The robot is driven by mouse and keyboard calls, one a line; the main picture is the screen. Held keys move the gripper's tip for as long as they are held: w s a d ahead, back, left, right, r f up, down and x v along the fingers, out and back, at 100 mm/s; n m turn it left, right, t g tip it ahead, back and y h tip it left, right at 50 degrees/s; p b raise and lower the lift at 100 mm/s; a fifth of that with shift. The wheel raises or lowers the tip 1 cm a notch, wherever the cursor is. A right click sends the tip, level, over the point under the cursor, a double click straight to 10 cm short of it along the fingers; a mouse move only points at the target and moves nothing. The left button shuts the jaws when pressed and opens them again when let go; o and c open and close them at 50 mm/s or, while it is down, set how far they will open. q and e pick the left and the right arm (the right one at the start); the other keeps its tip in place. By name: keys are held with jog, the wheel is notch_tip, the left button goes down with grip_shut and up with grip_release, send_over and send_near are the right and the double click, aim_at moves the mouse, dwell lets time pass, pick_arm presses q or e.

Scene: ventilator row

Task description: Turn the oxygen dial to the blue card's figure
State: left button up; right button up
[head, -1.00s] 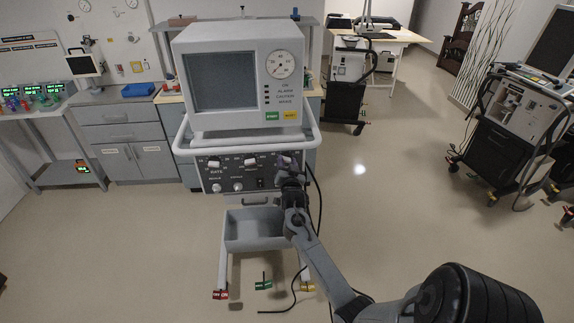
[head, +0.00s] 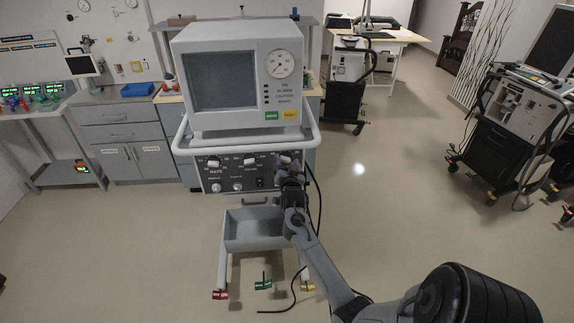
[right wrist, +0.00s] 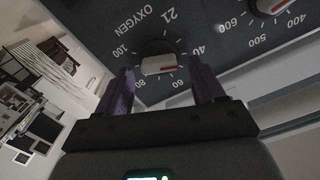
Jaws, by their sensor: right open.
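The oxygen dial (right wrist: 157,60) is a round knob on the dark panel of the ventilator, with a pale bar and a red mark. Figures 21, 40, 60, 80 and 100 ring it, upside down in the right wrist view. The red mark lies on the side of 40 and 60; its exact reading is unclear. My right gripper (right wrist: 161,84) is open, its purple fingers on either side of the dial, with no clear contact. In the head view my right gripper (head: 290,174) partly covers the dial (head: 286,160). I cannot make out a blue card. My left gripper is out of view.
The ventilator (head: 240,80) has a screen, a gauge, a pale rail and a grey bin (head: 250,230) below. Other knobs sit left of the dial. A dark cable hangs at right. Another machine (head: 515,120) stands far right. The floor between is clear.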

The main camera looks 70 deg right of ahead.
jog(key=shift+a, duration=0.1)
jog(key=b+v, duration=0.1)
jog(key=v, duration=0.9)
jog(key=shift+s+a+b, duration=0.2)
jog(key=shift+a+b, duration=0.05)
jog(key=shift+b, duration=0.1)
